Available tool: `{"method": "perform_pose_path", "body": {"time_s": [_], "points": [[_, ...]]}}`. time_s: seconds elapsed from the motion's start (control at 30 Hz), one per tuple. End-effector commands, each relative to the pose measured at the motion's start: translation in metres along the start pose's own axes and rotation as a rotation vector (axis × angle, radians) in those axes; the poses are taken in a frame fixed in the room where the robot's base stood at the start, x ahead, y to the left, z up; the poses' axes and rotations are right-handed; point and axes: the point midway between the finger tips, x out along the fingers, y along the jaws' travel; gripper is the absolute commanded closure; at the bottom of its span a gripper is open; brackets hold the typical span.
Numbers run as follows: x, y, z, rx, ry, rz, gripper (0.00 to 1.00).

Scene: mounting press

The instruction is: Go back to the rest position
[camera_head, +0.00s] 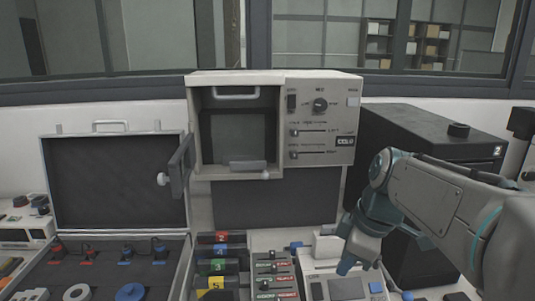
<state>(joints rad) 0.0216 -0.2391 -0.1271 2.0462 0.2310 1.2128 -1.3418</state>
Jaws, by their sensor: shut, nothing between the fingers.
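My gripper (345,266) hangs at the end of my arm on the right side of the view, fingertips pointing down. It is shut and holds nothing. It is over the front right equipment, in front of a grey device with a small screen (346,288); I cannot tell whether it touches it. The beige mounting press (273,77) stands at the centre back, apart from my gripper. Its chamber is open at the front, and a dark door (180,165) stands swung out at the left. A knob and sliders sit on its right panel.
An open case (117,136) with a raised lid stands at the left, with several round parts in it. Colour-labelled blocks (217,266) and a slider panel (273,272) lie at the front centre. A large black box (420,130) stands behind my arm. Windows and shelves are beyond.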

Motion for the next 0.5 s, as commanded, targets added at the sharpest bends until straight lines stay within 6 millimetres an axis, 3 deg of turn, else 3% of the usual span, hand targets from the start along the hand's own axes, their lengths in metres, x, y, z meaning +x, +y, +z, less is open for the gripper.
{"method": "perform_pose_path", "body": {"time_s": [0.5], "points": [[0.034,-0.069,0.034,0.851,-0.07,0.179,1.0]]}}
